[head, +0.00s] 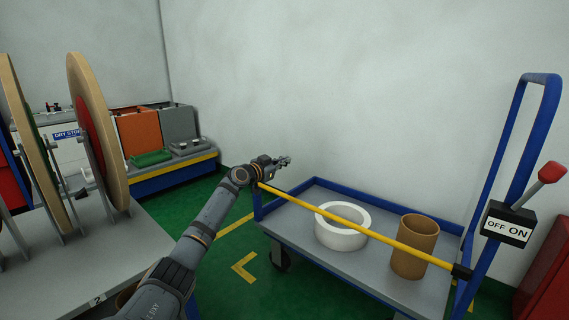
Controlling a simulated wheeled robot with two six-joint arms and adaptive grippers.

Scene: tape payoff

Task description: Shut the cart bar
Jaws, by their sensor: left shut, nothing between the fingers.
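The cart (288,228) has a grey deck, a low blue rim and a tall blue handle (512,130). The yellow bar (350,219) spans the near side of the cart, from a black mount (461,272) at the right to the left end near my left gripper. My left gripper (285,161) is shut and empty, just above and beyond the bar's left end. The wrist partly covers that end, so I cannot tell whether the bar is seated or touched. My right gripper is not in view.
A white ring roll (342,239) and a brown cardboard tube (414,247) stand on the cart. An OFF/ON switch box (507,224) with a red-knobbed lever is at the right. Large reels (99,130) stand on a bench at the left. Green floor shows between bench and cart.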

